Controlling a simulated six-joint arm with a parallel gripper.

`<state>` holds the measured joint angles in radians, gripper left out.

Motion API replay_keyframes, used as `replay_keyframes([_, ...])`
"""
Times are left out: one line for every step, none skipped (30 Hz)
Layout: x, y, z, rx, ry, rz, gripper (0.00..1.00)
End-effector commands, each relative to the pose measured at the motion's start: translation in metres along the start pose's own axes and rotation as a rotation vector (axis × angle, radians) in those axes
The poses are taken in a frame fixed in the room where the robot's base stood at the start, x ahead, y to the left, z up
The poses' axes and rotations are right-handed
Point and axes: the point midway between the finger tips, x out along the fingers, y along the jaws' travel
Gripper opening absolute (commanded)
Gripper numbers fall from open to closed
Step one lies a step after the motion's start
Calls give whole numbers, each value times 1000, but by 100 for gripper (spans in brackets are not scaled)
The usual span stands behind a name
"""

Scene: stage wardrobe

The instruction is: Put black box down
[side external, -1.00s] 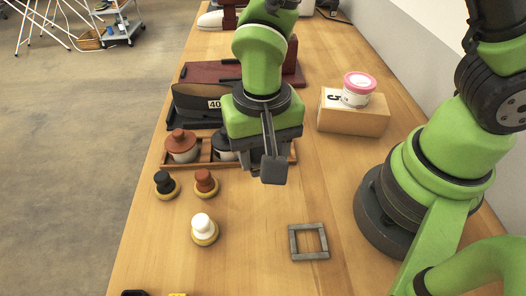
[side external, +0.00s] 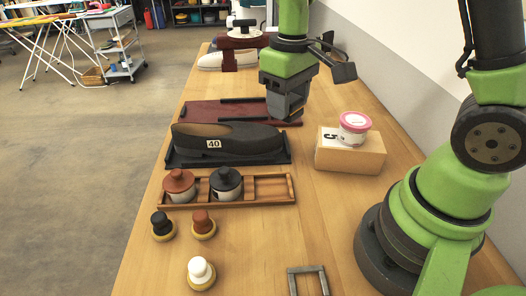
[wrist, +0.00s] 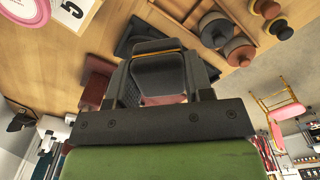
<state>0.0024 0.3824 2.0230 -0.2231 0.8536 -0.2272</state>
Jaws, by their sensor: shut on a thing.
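My gripper (side external: 287,112) is over the right end of a dark red board (side external: 222,111) with black rails in the side external view. In the wrist view my gripper (wrist: 160,64) is shut on a black box (wrist: 160,78) with an orange line along its edge. The box is between the two fingers. In the side external view the dark gripper body hides most of it, and I cannot tell whether it touches the board.
A black shoe form (side external: 240,136) marked 40 lies on a black tray in front of the board. A wooden tray (side external: 272,203) holds two lidded pots. A cardboard box (side external: 352,159) with a pink-lidded tub (side external: 355,124) stands right. Several small stampers stand in front.

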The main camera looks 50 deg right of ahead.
Motion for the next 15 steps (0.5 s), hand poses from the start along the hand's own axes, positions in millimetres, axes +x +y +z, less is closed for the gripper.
replay_keyframes([0, 0, 0, 0, 0, 0, 24])
replay_keyframes([0, 0, 0, 0, 0, 0, 24])
replay_keyframes([0, 0, 0, 0, 0, 0, 24])
replay_keyframes([0, 0, 0, 0, 0, 0, 24])
replay_keyframes([0, 0, 0, 0, 0, 0, 24])
replay_keyframes([0, 0, 0, 0, 0, 0, 24])
replay_keyframes([0, 0, 0, 0, 0, 0, 24])
replay_keyframes([0, 0, 0, 0, 0, 0, 24])
replay_keyframes([1, 0, 0, -3, 0, 0, 24])
replay_keyframes([1, 0, 0, -9, -1, 0, 24])
replay_keyframes([3, 1, 0, -21, -1, 0, 24])
replay_keyframes([6, 3, 1, -47, -3, 0, 24])
replay_keyframes([8, 4, 1, -75, -4, 0, 24])
replay_keyframes([12, 7, 2, -110, -5, 0, 24])
replay_keyframes([18, 10, 3, -166, -7, 0, 24])
